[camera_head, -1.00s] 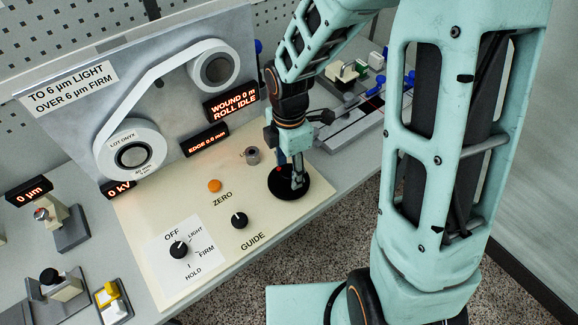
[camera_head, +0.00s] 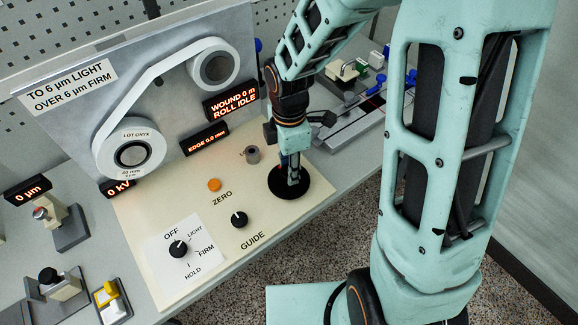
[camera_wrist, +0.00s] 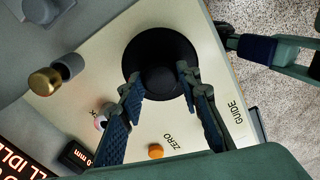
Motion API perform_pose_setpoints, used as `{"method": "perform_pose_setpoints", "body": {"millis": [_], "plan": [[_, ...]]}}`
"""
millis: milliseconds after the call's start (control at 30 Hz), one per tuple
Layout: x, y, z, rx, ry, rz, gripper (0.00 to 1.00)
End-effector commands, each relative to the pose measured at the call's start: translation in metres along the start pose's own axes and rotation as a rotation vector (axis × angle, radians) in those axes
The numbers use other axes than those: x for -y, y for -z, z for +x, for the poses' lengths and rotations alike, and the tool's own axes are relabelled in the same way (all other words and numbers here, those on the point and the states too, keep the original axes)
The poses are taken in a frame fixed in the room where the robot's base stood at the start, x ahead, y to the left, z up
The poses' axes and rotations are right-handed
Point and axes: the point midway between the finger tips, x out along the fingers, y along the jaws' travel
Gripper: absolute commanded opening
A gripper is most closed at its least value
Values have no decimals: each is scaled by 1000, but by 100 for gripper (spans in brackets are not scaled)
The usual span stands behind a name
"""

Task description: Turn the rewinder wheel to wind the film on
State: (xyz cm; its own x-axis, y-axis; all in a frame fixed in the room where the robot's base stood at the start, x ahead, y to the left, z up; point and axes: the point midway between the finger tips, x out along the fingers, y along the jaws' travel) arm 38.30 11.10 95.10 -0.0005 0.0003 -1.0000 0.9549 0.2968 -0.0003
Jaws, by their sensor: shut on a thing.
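The rewinder wheel (camera_head: 280,191) is a flat black disc at the right end of the cream panel. It also shows in the wrist view (camera_wrist: 148,48), with a dark central knob. My gripper (camera_head: 293,182) points down over it; in the wrist view, its fingers (camera_wrist: 158,80) stand on either side of the knob, shut on it. White film (camera_head: 150,82) runs from the lower roll marked LOT ONYX (camera_head: 111,145) up to the upper roll (camera_head: 196,72). A display (camera_head: 232,101) reads WOUND 0 m, ROLL IDLE.
The panel holds an orange ZERO button (camera_head: 214,185), a GUIDE knob (camera_head: 239,219) and a selector knob (camera_head: 178,249) turned toward LIGHT. The edge display (camera_head: 204,139) reads 0.0 mm. Fixtures line the bench at left and back.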

Motion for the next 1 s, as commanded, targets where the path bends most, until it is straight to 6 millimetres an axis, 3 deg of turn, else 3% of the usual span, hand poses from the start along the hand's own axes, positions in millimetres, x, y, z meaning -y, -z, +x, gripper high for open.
{"method": "perform_pose_setpoints", "body": {"millis": [1000], "plan": [[0, 0, 1, 1, -2, 942, 7]]}}
